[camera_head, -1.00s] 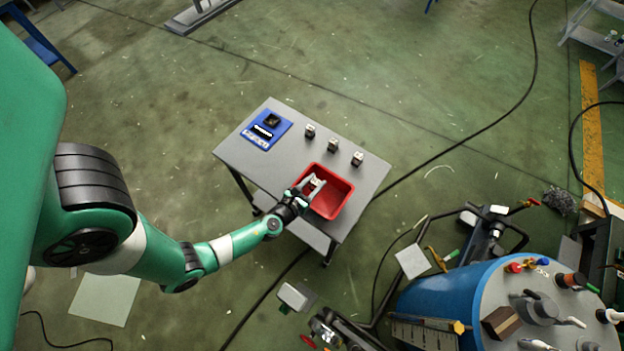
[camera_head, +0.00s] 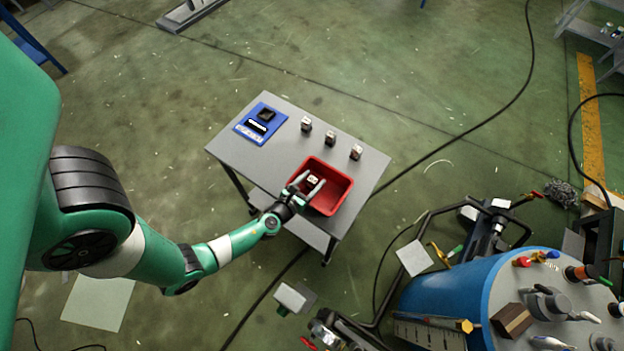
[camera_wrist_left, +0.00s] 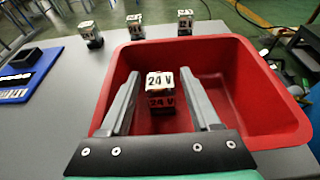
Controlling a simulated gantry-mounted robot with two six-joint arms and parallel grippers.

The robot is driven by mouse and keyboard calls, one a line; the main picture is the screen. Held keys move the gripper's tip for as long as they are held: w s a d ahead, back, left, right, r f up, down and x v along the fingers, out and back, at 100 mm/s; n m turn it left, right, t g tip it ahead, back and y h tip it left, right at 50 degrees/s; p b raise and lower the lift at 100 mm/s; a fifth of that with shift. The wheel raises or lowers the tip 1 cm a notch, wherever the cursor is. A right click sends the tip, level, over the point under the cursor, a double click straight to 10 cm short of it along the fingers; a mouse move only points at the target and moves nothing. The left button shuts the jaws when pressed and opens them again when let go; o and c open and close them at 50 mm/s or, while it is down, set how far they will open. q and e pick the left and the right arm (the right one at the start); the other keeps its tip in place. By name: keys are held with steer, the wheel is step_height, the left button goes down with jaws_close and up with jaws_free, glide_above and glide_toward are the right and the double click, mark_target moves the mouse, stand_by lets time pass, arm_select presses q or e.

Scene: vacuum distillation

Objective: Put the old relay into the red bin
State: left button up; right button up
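The relay (camera_head: 313,180), a small block with a white top marked "24 V", is inside the red bin (camera_head: 342,200). In the left wrist view the relay (camera_wrist_left: 160,82) shows between and beyond my fingers, with a gap on each side. Whether it rests on the bin floor is hard to tell. My left gripper (camera_head: 306,187) is open, reaching over the bin's near left side; its spread fingers also show in the left wrist view (camera_wrist_left: 162,100). My right gripper is not in view.
The bin stands on a grey table (camera_head: 270,165). Three similar small relays (camera_head: 306,124) (camera_head: 330,138) (camera_head: 356,153) stand in a row behind it. A blue base (camera_head: 247,133) with black parts lies at the table's far left. A blue tank (camera_head: 440,300) stands at lower right.

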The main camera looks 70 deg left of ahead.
arm_select(q)
steer(key=shift+o, duration=0.3)
steer(key=shift+r, duration=0.1)
steer(key=shift+s+r+p, duration=0.1)
steer(key=shift+r+p, duration=0.1)
steer(key=shift+p, duration=0.15)
steer(key=p+v, duration=0.3)
steer(key=v, duration=0.8)
steer(key=shift+s+d, duration=0.25)
steer(key=shift+d, duration=0.05)
steer(key=shift+w+r, duration=0.1)
